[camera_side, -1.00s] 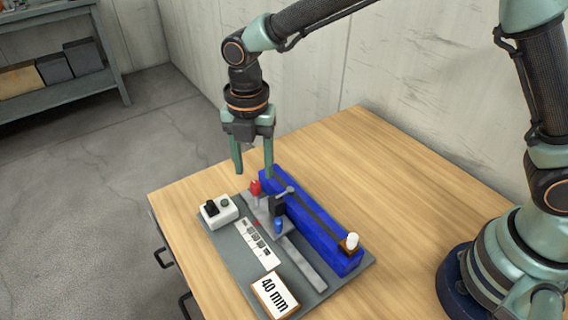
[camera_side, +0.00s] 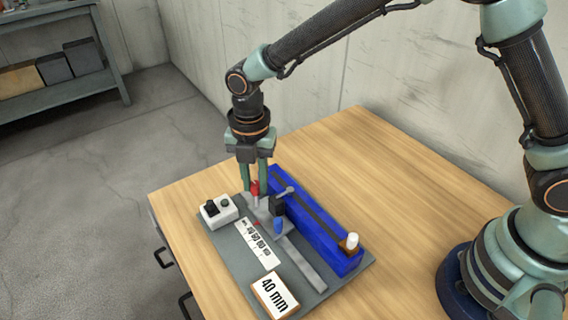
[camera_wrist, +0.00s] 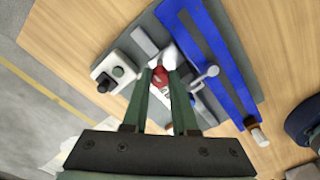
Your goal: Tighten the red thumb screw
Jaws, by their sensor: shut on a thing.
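The red thumb screw (camera_side: 254,187) stands on the grey fixture plate (camera_side: 232,258), near its far end. My gripper (camera_side: 255,190) points down over it, with its green fingers closed in on the screw's head. In the wrist view the red thumb screw (camera_wrist: 160,76) shows between the two fingertips (camera_wrist: 161,72). The fingers hide part of the screw, and its threads cannot be seen clearly.
A long blue block (camera_side: 318,232) with a white-tipped end (camera_side: 352,241) lies right of the screw. A small lever (camera_side: 284,192) and blue knob (camera_side: 278,225) stand close by. A white switch box (camera_side: 219,211) is at left, a "40 mm" block (camera_side: 275,295) in front.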

